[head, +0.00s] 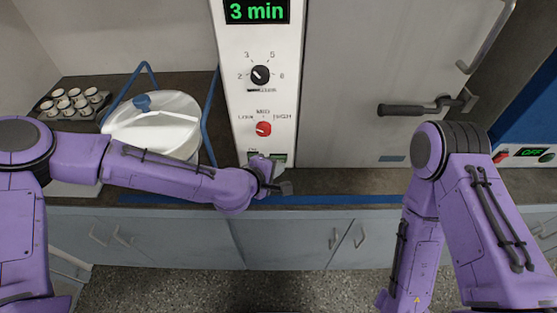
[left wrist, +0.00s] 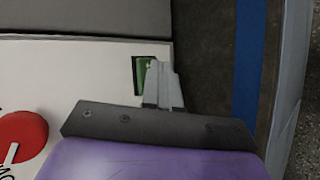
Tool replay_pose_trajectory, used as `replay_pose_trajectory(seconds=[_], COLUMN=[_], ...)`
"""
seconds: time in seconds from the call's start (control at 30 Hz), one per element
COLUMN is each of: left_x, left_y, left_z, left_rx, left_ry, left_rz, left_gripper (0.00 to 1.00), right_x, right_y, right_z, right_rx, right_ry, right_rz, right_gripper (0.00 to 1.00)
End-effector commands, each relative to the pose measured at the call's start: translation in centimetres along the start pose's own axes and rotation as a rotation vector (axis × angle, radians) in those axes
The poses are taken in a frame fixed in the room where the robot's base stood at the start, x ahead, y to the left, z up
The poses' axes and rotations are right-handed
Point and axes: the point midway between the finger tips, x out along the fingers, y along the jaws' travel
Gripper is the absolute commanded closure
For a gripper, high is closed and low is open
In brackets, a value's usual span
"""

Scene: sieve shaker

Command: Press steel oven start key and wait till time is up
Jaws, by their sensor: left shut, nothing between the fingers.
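The steel oven's white control panel (head: 262,105) carries a green display reading "3 min" (head: 257,11), a black dial (head: 260,75) and a red knob (head: 263,129) marked LOW, MID and HIGH. The knob's mark points to the left. A green key (head: 279,157) sits at the panel's bottom; it also shows in the left wrist view (left wrist: 143,75). My left gripper (left wrist: 163,80) is shut and empty, its fingertips at the green key and covering part of it. I cannot tell whether they touch. My right gripper is out of the head view.
The grey oven door (head: 345,75) has a dark handle (head: 405,109) to the right of the panel. On the counter at left are a white lidded vessel (head: 155,125) in a blue frame and a rack of small cups (head: 72,102).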

Motion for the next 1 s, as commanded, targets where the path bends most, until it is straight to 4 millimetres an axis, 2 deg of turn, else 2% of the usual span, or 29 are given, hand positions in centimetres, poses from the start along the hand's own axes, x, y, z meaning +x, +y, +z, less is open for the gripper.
replay_pose_trajectory(seconds=[0.2,0.53,1.0], left_x=[-0.8,-1.1,-4.1], left_y=[-0.6,-0.8,-3.0], left_z=[0.5,0.8,3.0], left_rx=[-0.001,-0.001,0.000], left_ry=[0.001,0.000,-0.001], left_rz=[0.000,0.000,0.000], left_gripper=[1.00,1.00,1.00], right_x=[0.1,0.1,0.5], right_y=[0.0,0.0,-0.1], right_z=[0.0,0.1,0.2], right_rx=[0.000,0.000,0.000], right_ry=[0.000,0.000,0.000], right_rz=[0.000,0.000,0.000], right_gripper=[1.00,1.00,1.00])
